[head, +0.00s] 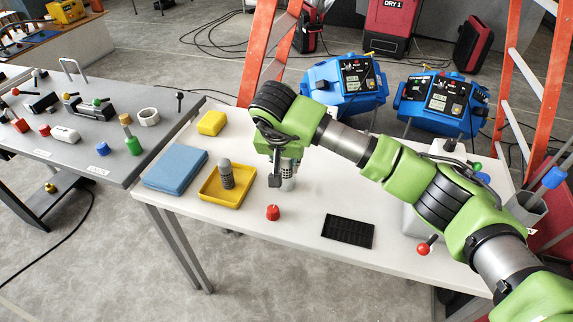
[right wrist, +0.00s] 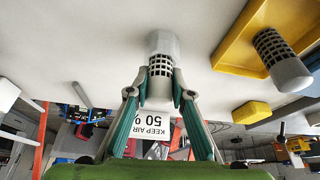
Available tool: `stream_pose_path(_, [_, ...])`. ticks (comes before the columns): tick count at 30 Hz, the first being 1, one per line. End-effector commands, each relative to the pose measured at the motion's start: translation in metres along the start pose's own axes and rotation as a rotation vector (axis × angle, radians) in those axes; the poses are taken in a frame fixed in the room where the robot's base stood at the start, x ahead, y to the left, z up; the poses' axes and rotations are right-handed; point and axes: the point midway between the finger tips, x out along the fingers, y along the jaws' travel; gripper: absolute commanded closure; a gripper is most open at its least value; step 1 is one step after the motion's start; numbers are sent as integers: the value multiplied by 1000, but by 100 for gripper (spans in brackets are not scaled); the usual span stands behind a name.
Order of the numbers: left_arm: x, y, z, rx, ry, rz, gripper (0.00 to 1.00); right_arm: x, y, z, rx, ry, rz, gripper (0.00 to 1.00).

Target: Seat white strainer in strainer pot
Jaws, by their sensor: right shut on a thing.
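The white strainer (right wrist: 162,45) is a pale cylinder with a dark slotted mesh section. My right gripper (right wrist: 162,80) is shut on it at the mesh end, and its plain white end points toward the white table. In the head view the strainer (head: 288,184) shows beneath my right gripper (head: 285,168), just right of the yellow tray; I cannot tell whether it touches the table. A grey pale body with a red knob (head: 423,248) stands at the table's right, mostly behind my arm; I cannot tell whether it is the strainer pot. My left gripper is out of view.
The yellow tray (head: 212,193) holds a grey strainer (head: 227,173). A blue cloth stack (head: 175,171), yellow block (head: 211,123), red cap (head: 273,212) and black mat (head: 347,231) lie on the white table (head: 305,247). Blue machines (head: 345,84) and orange ladders stand behind.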

Motion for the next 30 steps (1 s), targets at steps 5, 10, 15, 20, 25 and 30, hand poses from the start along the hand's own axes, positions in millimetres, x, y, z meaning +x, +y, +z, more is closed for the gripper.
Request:
stream_pose_path(5, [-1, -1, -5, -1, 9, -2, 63, -1, -2, 5, -6, -12, -1, 62])
stream_pose_path(10, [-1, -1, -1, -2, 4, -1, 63, -2, -2, 3, -5, -8, -3, 62])
stream_pose_path(15, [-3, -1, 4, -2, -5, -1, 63, -5, -2, 2, -4, -5, -4, 62])
stream_pose_path(20, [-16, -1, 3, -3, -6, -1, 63, -27, -2, -1, -4, -3, -6, 62])
stream_pose_path(25, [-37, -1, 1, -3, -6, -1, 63, -65, -2, -2, -4, 0, -5, 62])
stream_pose_path(30, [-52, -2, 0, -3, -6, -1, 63, -98, -1, -2, -4, -1, -5, 62])
